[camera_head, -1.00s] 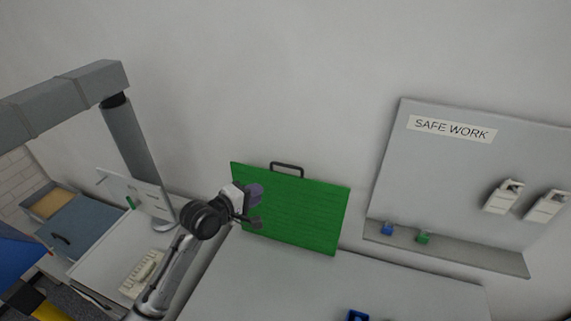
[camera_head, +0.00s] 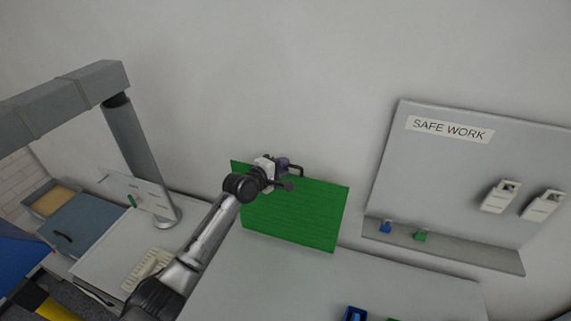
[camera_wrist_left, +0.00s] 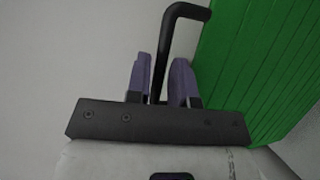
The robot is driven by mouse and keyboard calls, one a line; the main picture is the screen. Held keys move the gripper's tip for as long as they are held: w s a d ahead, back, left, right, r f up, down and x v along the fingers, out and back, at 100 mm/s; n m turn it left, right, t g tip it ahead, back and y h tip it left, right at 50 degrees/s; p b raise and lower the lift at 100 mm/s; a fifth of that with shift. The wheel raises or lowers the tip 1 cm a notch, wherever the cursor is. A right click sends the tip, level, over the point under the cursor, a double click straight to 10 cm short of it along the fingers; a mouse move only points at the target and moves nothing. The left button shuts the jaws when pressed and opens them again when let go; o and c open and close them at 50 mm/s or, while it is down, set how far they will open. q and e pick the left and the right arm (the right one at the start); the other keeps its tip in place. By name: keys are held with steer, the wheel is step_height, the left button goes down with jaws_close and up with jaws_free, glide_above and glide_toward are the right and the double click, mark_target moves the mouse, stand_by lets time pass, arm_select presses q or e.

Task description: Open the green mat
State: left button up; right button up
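The green mat (camera_head: 300,218) stands upright against the wall at the back of the white worktop. Its dark handle (camera_head: 299,168) sits on its top edge, partly covered by my left gripper (camera_head: 289,175). In the left wrist view the green mat (camera_wrist_left: 265,60) fills the right side. There the black handle (camera_wrist_left: 187,10) reaches down between the two purple fingers of my left gripper (camera_wrist_left: 160,75). Narrow gaps show beside the bar, so the fingers look open around it, not closed on it. My right gripper is not in view.
A grey board (camera_head: 455,185) labelled SAFE WORK stands to the right, with small blue and green items on its ledge. A monitor (camera_head: 140,197) and keyboard (camera_head: 147,268) are at the left. The worktop (camera_head: 265,285) before the mat is mostly clear.

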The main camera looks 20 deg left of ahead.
arm_select(q)
steer(key=shift+x, duration=0.85)
steer(key=shift+c, duration=0.3)
jaws_close()
